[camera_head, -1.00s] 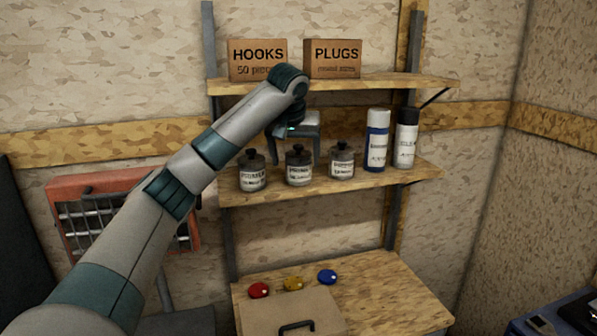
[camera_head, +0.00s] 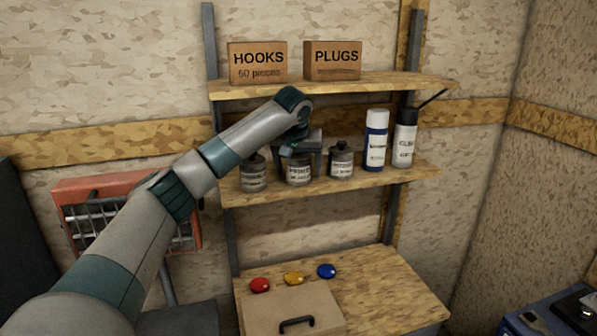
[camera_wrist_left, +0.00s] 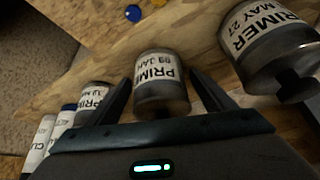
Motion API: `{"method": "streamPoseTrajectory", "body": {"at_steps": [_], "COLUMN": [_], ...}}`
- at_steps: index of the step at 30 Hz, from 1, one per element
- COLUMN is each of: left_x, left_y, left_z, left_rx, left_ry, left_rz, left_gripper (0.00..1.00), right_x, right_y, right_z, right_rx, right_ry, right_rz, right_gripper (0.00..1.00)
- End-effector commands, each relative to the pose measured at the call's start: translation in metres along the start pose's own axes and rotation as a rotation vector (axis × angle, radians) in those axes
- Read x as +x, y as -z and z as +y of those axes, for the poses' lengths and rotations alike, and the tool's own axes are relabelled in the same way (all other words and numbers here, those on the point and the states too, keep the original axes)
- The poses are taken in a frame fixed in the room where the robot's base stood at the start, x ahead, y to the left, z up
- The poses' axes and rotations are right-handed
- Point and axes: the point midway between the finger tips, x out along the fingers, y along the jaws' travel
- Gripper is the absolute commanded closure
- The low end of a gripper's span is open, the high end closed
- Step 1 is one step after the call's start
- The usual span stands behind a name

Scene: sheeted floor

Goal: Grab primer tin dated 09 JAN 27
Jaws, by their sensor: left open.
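Three grey primer tins with dark caps stand in a row on the middle shelf (camera_head: 345,187). The middle tin (camera_head: 298,175) shows in the left wrist view (camera_wrist_left: 160,85) with a label reading PRIMER, 09 JAN; the year is not readable. My left gripper (camera_head: 303,160) is open, its fingers on either side of this tin, and it hides the tin's top in the head view. The left tin (camera_head: 253,177) shows large at right in the wrist view (camera_wrist_left: 265,45), its label ending MAY 27. The right tin (camera_head: 341,165) is partly behind a finger in the wrist view (camera_wrist_left: 92,97).
A blue-labelled spray can (camera_head: 376,140) and a black-capped one (camera_head: 404,140) stand right of the tins. HOOKS (camera_head: 258,62) and PLUGS (camera_head: 332,60) boxes sit on the shelf above. Below are red, yellow and blue buttons (camera_head: 293,278) and a case (camera_head: 290,308).

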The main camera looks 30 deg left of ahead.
Motion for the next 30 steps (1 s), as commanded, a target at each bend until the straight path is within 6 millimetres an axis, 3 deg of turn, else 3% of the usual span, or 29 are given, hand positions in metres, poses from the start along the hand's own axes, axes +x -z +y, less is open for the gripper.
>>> {"method": "streamPoseTrajectory", "body": {"at_steps": [4,11,30], "left_x": [-0.0003,-0.0004,-0.0019], "left_y": [0.0001,0.0002,0.0015], "left_z": [0.0001,0.0002,0.0010], "left_rx": [0.000,0.000,-0.001], "left_ry": [0.000,0.000,-0.002], "left_rz": [0.000,0.000,0.004], "left_gripper": [0.26,0.79,0.80], "right_x": [0.0000,0.0000,0.0085], "right_y": [-0.0002,-0.0003,-0.0014], "right_z": [0.0001,0.0001,0.0009], "right_rx": [0.000,0.000,-0.001], "right_ry": [0.000,0.000,-0.001], "right_rz": [0.000,0.000,-0.001], "right_gripper": [0.69,0.69,0.69]}}
